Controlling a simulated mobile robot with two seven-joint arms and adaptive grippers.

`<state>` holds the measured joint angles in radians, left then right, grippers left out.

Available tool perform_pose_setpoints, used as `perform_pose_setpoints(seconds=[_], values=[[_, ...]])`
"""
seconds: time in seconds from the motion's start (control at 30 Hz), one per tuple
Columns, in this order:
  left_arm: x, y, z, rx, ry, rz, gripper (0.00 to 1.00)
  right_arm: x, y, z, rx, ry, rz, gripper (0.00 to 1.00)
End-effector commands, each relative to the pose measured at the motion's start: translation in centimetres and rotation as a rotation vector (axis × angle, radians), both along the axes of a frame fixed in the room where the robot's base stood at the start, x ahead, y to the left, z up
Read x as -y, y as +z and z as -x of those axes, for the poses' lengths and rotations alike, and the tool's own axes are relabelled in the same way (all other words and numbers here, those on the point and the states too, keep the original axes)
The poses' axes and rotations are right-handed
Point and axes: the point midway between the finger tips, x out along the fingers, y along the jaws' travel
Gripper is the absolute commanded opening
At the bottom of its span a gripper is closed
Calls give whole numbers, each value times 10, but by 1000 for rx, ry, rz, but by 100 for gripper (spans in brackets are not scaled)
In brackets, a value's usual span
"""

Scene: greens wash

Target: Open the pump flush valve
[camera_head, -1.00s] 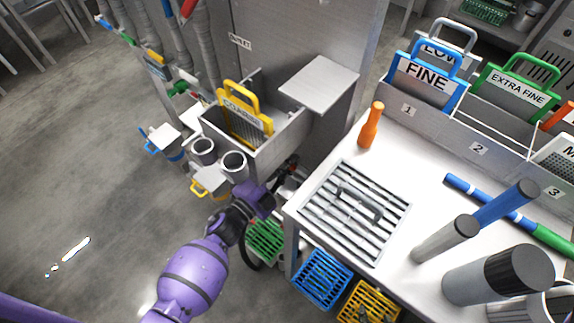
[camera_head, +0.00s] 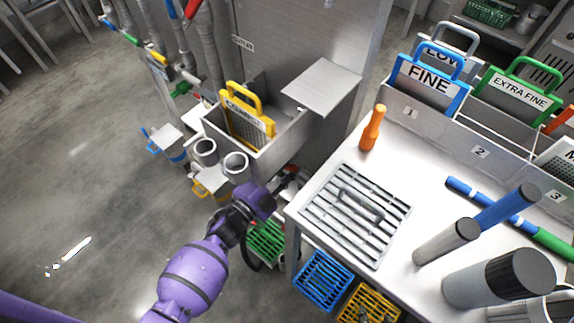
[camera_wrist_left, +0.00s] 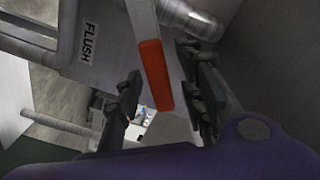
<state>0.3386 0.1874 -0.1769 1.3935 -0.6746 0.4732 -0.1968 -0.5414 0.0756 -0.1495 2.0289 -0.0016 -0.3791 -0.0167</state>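The flush valve's lever shows in the left wrist view as a flat grey bar with a red-orange grip (camera_wrist_left: 155,75). A white label reading FLUSH (camera_wrist_left: 88,42) is on the metal beside it. My left gripper (camera_wrist_left: 165,98) is open, with one dark finger on each side of the red grip. The right finger is close to the grip; I cannot tell whether it touches. In the head view my purple left arm reaches to the gripper (camera_head: 288,175) beside the sink unit, where the lever is mostly hidden. My right gripper is not in view.
A worktable (camera_head: 330,240) with a slatted grate stands right of my left arm. An orange-handled tool (camera_head: 372,130) stands on it. Two grey cups (camera_head: 235,165) and a yellow-handled COARSE screen (camera_head: 247,115) are at the basin. Blue and yellow baskets (camera_head: 323,278) sit below the table.

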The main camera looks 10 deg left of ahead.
Motion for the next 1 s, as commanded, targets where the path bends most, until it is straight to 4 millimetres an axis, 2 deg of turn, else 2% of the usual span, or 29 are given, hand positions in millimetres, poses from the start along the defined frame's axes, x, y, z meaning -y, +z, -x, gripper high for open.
perform_pose_setpoints(seconds=[0.17,0.4,0.6,0.8,1.0], values=[[-14,-1,20,-3,0,-2,36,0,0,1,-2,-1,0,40],[-43,-1,64,-3,1,-2,36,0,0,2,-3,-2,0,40],[-60,-1,89,-3,1,-2,36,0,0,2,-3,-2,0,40],[-66,0,99,-1,0,-2,36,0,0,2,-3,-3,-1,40],[-66,0,99,-1,0,-1,36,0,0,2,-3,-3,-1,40]])
